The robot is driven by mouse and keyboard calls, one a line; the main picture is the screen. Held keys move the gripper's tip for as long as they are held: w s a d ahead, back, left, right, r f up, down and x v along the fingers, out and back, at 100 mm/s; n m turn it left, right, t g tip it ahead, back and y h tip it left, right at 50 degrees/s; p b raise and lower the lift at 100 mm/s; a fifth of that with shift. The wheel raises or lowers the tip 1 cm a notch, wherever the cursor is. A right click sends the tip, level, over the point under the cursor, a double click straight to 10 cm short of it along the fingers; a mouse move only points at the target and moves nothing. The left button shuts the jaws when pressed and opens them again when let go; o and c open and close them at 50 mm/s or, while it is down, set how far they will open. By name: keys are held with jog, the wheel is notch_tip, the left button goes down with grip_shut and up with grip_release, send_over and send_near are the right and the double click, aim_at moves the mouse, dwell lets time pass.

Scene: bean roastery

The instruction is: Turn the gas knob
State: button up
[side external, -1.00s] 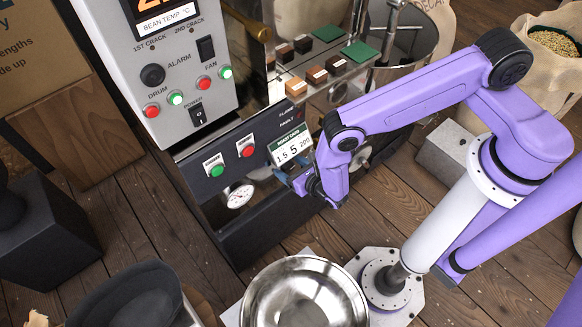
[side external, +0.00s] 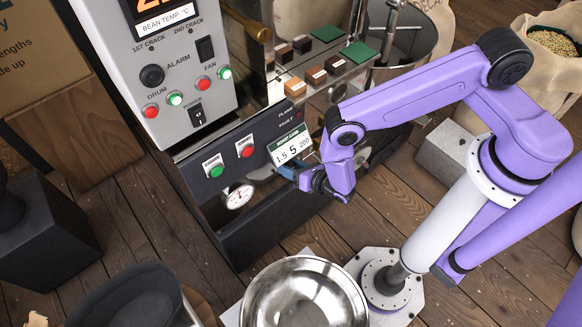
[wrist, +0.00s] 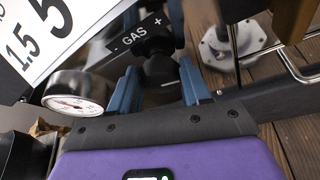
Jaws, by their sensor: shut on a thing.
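The gas knob (wrist: 160,70) is black and sits under a GAS label (wrist: 138,32) with minus and plus marks in the wrist view. My gripper (wrist: 158,77) has its blue fingers on either side of the knob and is shut on it. In the side external view my gripper (side external: 287,173) is at the front of the roaster panel, below the roast card. The knob is hidden there behind my gripper and wrist. I cannot tell the knob's exact turn angle.
A pressure gauge (wrist: 75,92) is close to the left finger. The roast card (side external: 289,146) hangs just above my gripper. Red and green buttons (side external: 246,149) are to its left. A steel bowl (side external: 304,296) stands below. Wooden floor is open between roaster and bowl.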

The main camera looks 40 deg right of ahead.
dwell(0.3)
jog(key=o, duration=1.1)
jog(key=shift+c, duration=0.2)
jog(key=v, duration=1.2)
